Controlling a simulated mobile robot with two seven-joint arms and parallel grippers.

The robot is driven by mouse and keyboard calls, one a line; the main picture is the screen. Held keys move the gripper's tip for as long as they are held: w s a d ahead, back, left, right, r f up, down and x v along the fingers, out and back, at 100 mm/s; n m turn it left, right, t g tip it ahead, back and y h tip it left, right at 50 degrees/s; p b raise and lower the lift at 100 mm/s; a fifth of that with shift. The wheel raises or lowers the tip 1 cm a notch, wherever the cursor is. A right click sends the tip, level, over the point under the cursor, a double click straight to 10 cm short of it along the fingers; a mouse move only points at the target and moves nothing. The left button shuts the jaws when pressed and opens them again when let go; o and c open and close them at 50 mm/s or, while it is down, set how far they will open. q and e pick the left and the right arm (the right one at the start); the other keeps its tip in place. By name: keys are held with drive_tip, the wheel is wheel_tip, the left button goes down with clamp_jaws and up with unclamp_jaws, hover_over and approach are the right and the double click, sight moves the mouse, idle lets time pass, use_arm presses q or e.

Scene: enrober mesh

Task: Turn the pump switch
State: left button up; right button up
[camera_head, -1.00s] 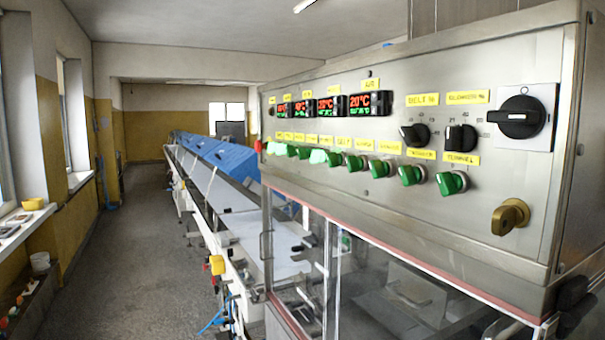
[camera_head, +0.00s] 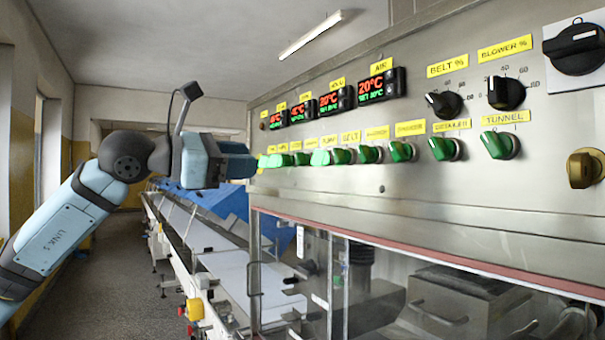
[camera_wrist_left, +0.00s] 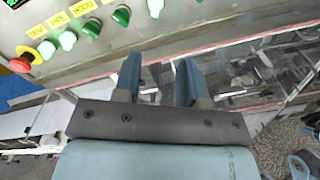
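The control panel (camera_head: 330,190) carries a row of green switches. A label that looks like PUMP (camera_head: 330,141) sits above a pale, lit green switch (camera_head: 320,157), though its small print is hard to read. A pale green switch (camera_wrist_left: 155,7), apparently the same one, shows at the top of the left wrist view. My left gripper (camera_wrist_left: 157,68) is open and empty there, its two blue fingers apart, below the switch row and not touching any switch. In the head view the left gripper's end (camera_head: 238,162) overlaps the far left end of the row; its fingertips are hidden.
A red knob (camera_wrist_left: 20,63) sits at the row's left end. Black dials (camera_head: 505,92) and a brass lock (camera_head: 585,168) are on the panel's right. A clear-walled enclosure (camera_head: 400,290) lies below. A conveyor (camera_head: 225,275) runs back along an open aisle (camera_head: 100,300).

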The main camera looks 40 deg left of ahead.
sight(314, 159)
use_arm(q)
drive_tip(key=p+x, duration=0.1)
drive_tip(key=x, duration=0.3)
drive_tip(key=p+x, duration=0.2)
drive_tip(key=x, duration=0.2)
drive_tip(key=p+x, duration=0.2)
drive_tip(key=x, duration=0.2)
drive_tip(key=shift+w+a+r, duration=0.1)
drive_tip(key=shift+w+r, duration=0.15)
drive_tip(key=shift+r, duration=0.1)
drive_tip(key=shift+w+f, duration=0.1)
drive_tip(key=shift+w, duration=0.45)
use_arm(e)
drive_tip(key=r, duration=0.3)
drive_tip(key=shift+s+d, duration=0.3)
drive_tip(key=shift+d, duration=0.05)
use_arm(q)
clamp_jaws()
